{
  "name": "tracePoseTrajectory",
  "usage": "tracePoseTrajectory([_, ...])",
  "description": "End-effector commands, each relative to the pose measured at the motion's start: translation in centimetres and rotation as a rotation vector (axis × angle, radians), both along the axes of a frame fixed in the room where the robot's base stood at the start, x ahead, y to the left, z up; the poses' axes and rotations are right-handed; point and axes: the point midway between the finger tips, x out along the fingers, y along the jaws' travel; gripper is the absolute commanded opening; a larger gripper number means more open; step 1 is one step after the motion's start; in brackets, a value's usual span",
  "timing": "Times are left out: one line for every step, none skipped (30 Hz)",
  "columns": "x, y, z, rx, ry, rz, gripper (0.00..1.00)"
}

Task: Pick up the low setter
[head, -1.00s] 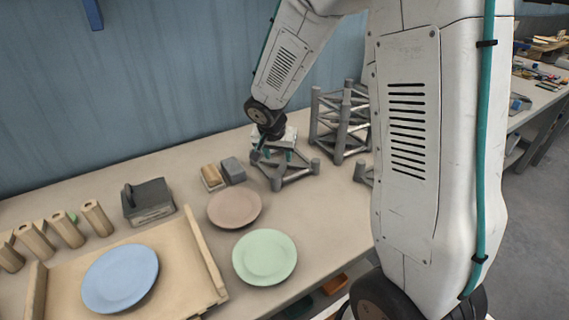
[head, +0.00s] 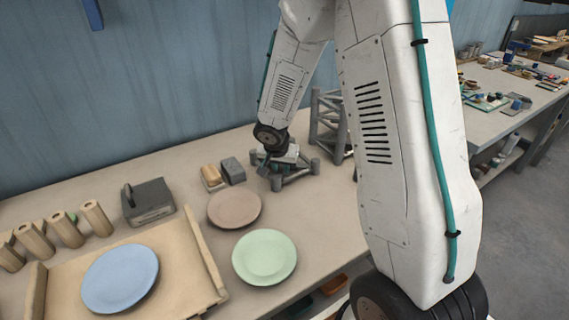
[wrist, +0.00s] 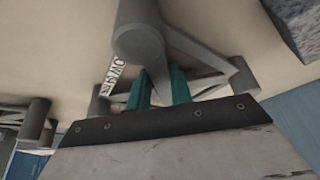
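The low setter (head: 298,172) is a low grey frame of bars and round corner posts standing on the bench. My gripper (head: 277,168) is down at its left part in the head view, with the fingers hidden by the gripper body. In the wrist view, my gripper's two teal fingers (wrist: 160,88) reach down on either side of a grey bar of the low setter (wrist: 138,42). A large round post and a white label with dark lettering show beside them. The small gap between fingers and bar does not show whether they grip it.
A taller grey frame (head: 325,118) stands close behind the low setter. A grey block (head: 233,171) and a tan-topped block (head: 211,177) lie to its left. A brown plate (head: 234,208), a green plate (head: 265,257) and a blue plate (head: 120,278) are nearer.

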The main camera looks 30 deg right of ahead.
Motion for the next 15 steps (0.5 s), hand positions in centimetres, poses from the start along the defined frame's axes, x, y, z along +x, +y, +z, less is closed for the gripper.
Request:
tracePoseTrajectory([0.0,0.0,0.0,0.000,0.000,0.000,0.00])
tracePoseTrajectory([0.0,0.0,0.0,0.000,0.000,0.000,0.00])
tracePoseTrajectory([0.0,0.0,0.0,0.000,0.000,0.000,0.00])
tracePoseTrajectory([0.0,0.0,0.0,0.000,0.000,0.000,0.00])
tracePoseTrajectory([0.0,0.0,0.1,0.000,-0.001,0.000,0.00])
tracePoseTrajectory([0.0,0.0,0.1,0.000,-0.001,0.000,0.00])
tracePoseTrajectory([0.0,0.0,0.1,0.000,-0.001,0.000,0.00])
tracePoseTrajectory([0.0,0.0,0.1,0.000,-0.001,0.000,0.00])
tracePoseTrajectory([0.0,0.0,0.1,0.000,-0.001,0.000,0.00])
tracePoseTrajectory([0.0,0.0,0.1,0.000,-0.001,0.000,0.00])
tracePoseTrajectory([0.0,0.0,0.1,0.000,-0.001,0.000,0.00])
tracePoseTrajectory([0.1,0.0,0.3,0.000,-0.002,-0.001,0.00])
tracePoseTrajectory([0.1,0.0,0.5,-0.001,-0.003,0.001,0.00])
tracePoseTrajectory([0.1,0.0,0.8,-0.002,-0.004,0.001,0.00])
tracePoseTrajectory([0.1,0.0,1.3,-0.001,-0.006,-0.001,0.00])
